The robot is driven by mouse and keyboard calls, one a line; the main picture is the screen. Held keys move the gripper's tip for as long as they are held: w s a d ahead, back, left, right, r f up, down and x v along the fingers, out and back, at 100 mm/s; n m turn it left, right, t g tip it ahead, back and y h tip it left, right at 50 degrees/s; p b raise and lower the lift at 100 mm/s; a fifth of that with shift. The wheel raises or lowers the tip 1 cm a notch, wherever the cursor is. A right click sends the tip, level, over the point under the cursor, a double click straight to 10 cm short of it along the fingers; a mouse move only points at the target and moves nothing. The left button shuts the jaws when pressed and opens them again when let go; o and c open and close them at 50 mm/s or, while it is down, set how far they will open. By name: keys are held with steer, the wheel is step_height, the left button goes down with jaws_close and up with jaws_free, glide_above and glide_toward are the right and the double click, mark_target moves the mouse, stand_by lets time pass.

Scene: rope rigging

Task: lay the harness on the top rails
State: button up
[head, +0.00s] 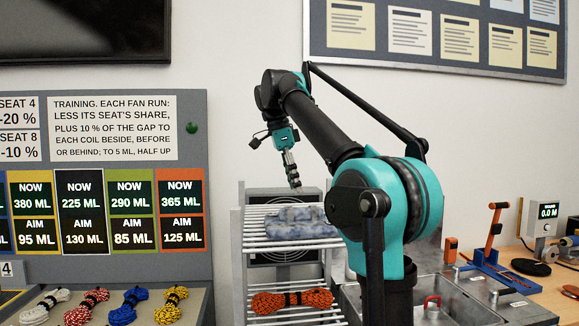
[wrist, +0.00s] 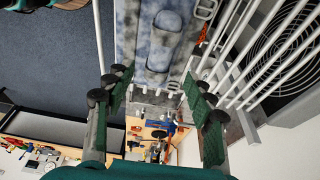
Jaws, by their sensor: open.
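The harness (head: 290,228), a mottled blue-grey padded piece, lies on the white top rails (head: 262,243) of the rack; my arm hides its right end. In the wrist view the harness (wrist: 130,40) shows below my gripper, with pale buckles along its right edge and rails (wrist: 235,45) beside it. My gripper (head: 293,180) hangs above the rack, apart from the harness. In the wrist view my gripper (wrist: 160,105) has its fingers spread wide, with nothing between them.
An orange rope coil (head: 291,301) lies on the lower rails. A fan (head: 284,200) stands behind the rack. Several rope coils, one blue (head: 122,304), lie on the counter at left. A metal basin and a bench with a blue-and-orange tool (head: 490,255) are at right.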

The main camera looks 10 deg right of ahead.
steer(key=v, duration=0.6)
stand_by(0.3)
